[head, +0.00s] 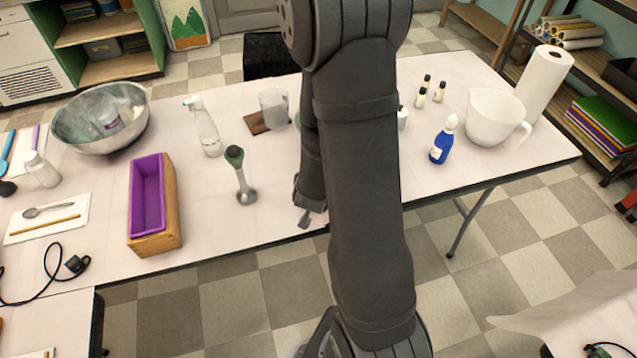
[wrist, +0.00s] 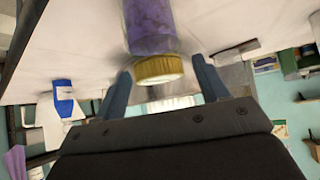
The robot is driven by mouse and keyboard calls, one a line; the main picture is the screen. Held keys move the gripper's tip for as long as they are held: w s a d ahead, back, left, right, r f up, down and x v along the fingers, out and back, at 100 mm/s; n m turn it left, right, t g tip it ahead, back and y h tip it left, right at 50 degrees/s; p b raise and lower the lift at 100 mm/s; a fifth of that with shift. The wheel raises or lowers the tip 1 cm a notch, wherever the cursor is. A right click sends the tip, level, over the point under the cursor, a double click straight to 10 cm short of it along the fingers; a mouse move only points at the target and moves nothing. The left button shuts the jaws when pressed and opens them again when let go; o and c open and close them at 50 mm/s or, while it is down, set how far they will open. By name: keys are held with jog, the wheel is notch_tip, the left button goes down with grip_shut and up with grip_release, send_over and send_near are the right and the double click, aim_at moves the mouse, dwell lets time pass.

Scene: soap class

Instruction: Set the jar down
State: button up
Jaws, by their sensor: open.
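The jar (wrist: 150,30) shows in the wrist view with purple contents and a gold lid (wrist: 159,69). Its lid end faces me, and its far end runs out of the top of the frame near the pale table surface. My gripper (wrist: 165,78) is open, with one finger on each side of the lid and a visible gap at the sides. In the head view my gripper (head: 308,218) is near the table's front edge, partly behind my arm. I cannot make out the jar there; my arm covers that part of the table. Whether its base touches the table is not visible.
A stick blender (head: 240,175) and a spray bottle (head: 206,128) stand left of my gripper. A clear beaker (head: 272,108) is behind it. A blue bottle (head: 442,140) and a white pitcher (head: 493,115) stand to the right. A wooden mould (head: 158,240) is farther left.

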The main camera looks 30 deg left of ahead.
jog(key=v, duration=1.1)
jog(key=shift+s, duration=0.2)
jog(key=shift+w+r, duration=0.1)
dwell(0.3)
jog(key=shift+x, duration=6.05)
jog(key=shift+r, duration=0.1)
